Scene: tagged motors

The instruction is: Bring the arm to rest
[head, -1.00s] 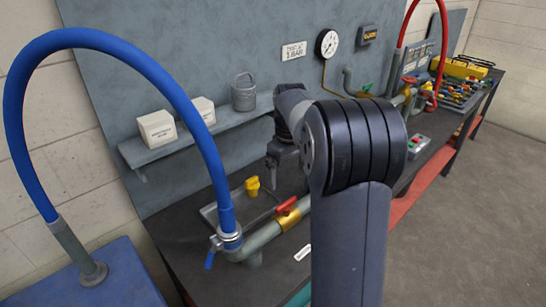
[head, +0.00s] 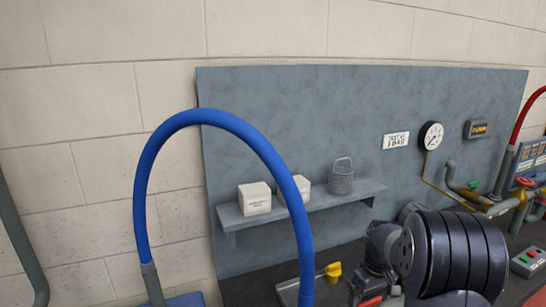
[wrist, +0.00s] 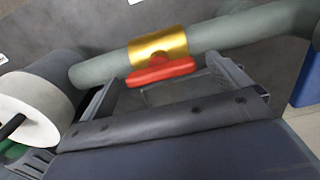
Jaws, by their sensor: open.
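In the wrist view my gripper (wrist: 172,82) is open, with one finger on each side of the picture. A red lever (wrist: 160,72) on a brass valve (wrist: 158,48) shows between the fingers. I cannot tell whether a finger touches the lever. The valve sits on a grey-green pipe (wrist: 240,30). In the head view my arm (head: 450,250) is folded at the lower right, in front of the bench. Its wrist (head: 382,245) points down there, and the fingers cannot be made out. Part of the red lever (head: 370,302) shows at the bottom edge.
A blue hose (head: 222,118) arches at the left of my arm. A gauge (head: 431,136) hangs on the panel. A yellow knob (head: 333,270) is near my wrist. A button box (head: 527,263) lies right.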

